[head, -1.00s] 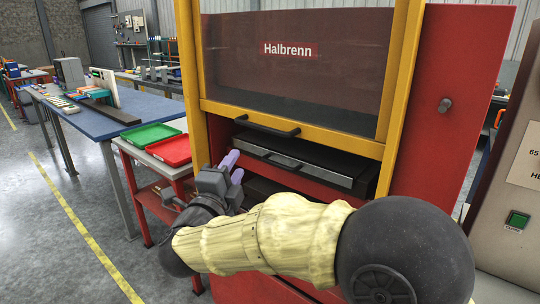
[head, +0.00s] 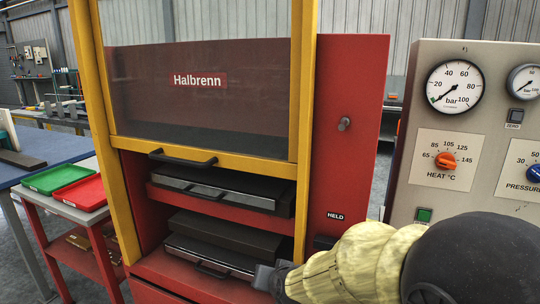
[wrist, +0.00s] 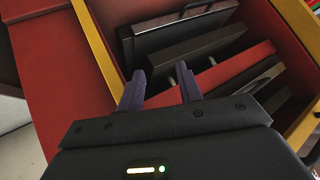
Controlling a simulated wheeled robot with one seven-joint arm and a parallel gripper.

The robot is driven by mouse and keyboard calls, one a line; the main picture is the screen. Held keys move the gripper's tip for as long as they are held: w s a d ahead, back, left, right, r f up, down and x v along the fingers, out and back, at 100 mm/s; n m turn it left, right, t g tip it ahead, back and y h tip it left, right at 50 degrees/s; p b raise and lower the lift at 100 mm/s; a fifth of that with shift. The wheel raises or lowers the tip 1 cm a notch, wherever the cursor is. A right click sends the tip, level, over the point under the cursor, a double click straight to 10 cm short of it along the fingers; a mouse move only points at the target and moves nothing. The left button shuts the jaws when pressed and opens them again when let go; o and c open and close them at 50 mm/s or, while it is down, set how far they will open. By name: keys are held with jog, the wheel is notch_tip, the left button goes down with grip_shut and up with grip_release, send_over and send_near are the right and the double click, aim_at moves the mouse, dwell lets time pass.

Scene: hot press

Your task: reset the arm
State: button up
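My gripper (wrist: 160,90) shows in the wrist view with its two purple fingers spread apart and nothing between them. It points toward the open front of the red hot press (head: 350,110), with dark platens beyond the fingertips. In the head view my arm comes in at the lower right, in front of the press; the fingers are hidden there. The upper drawer (head: 225,190) and lower drawer (head: 220,255) of the press sit in its opening, under the raised yellow-framed guard (head: 205,150).
A control panel (head: 470,130) with gauges and knobs stands at the right, close to my arm. A cart with a green tray (head: 52,178) and a red tray (head: 82,193) is at the left, before a blue-topped bench (head: 45,150).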

jog(key=s+d+f+n+g+h, duration=0.1)
jog(key=s+d+f+g, duration=0.25)
jog(key=s+d, duration=0.35)
jog(key=s+d+f+n+g+h, duration=0.1)
jog(key=s+d+f+g+h, duration=0.2)
jog(key=s+d, duration=0.5)
notch_tip(320, 180, up, 19)
jog(key=y+p, duration=0.1)
jog(key=p, duration=1.9)
jog(key=shift+a, duration=0.1)
jog(key=c, duration=0.3)
jog(key=shift+w, duration=0.1)
